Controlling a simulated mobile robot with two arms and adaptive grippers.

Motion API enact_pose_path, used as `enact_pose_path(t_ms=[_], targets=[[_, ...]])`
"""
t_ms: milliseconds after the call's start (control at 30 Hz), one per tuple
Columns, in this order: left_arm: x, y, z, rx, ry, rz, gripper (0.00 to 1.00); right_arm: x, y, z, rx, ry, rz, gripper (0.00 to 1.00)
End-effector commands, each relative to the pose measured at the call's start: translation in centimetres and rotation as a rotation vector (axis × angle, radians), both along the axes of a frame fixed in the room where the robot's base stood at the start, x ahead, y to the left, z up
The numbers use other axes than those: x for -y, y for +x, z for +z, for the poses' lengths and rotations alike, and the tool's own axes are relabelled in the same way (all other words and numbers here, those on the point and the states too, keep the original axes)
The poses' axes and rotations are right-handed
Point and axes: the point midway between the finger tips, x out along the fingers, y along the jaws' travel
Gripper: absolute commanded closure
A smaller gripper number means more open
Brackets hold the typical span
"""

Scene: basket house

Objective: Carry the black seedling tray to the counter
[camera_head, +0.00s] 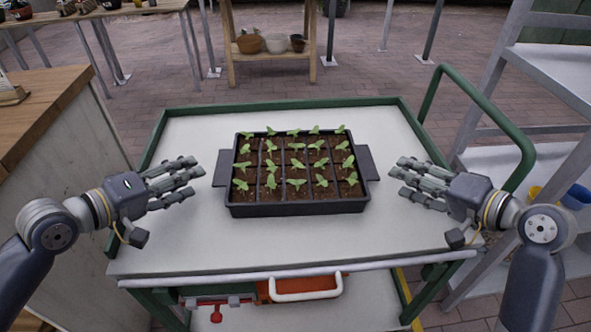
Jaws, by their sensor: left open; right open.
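The black seedling tray (296,209) sits flat on the white top of a green-framed cart (407,227) in front of me. It holds dark soil and several rows of small green seedlings, and has a flat handle at each short side. My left gripper (197,172) is open and empty just left of the tray's left handle (223,168), apart from it. My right gripper (393,176) is open and empty beside the right handle (368,163), with a small gap. A wooden-topped counter (45,105) stands at the left edge.
The cart has a green push rail (480,90) at the right. A grey metal shelf (555,65) stands on the right. A wooden stand with pots (275,43) and a table with plants (100,15) are behind. Brick floor (350,75) lies open beyond the cart.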

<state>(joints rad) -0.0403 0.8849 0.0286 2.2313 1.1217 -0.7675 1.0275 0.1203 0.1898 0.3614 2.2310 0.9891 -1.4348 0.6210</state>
Motion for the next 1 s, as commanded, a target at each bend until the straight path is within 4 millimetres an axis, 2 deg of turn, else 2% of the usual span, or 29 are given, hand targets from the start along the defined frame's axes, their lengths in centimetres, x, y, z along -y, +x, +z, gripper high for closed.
enact_pose_path(t_ms=[500,700,967,1000], targets=[[4.0,5.6,-2.6,0.0,-0.003,0.0,0.56,-4.1,5.5,-2.7,-0.001,0.004,0.001,0.58],[4.6,6.4,-3.1,0.001,-0.001,0.0,0.56,-4.7,6.4,-3.1,0.001,0.0,0.002,0.58],[4.7,6.4,-3.1,0.0,0.001,-0.001,0.56,-4.7,6.4,-3.1,0.0,-0.001,0.001,0.58],[4.7,6.4,-3.1,-0.001,0.0,-0.001,0.6,-4.7,6.4,-3.1,0.0,-0.001,0.001,0.63]])
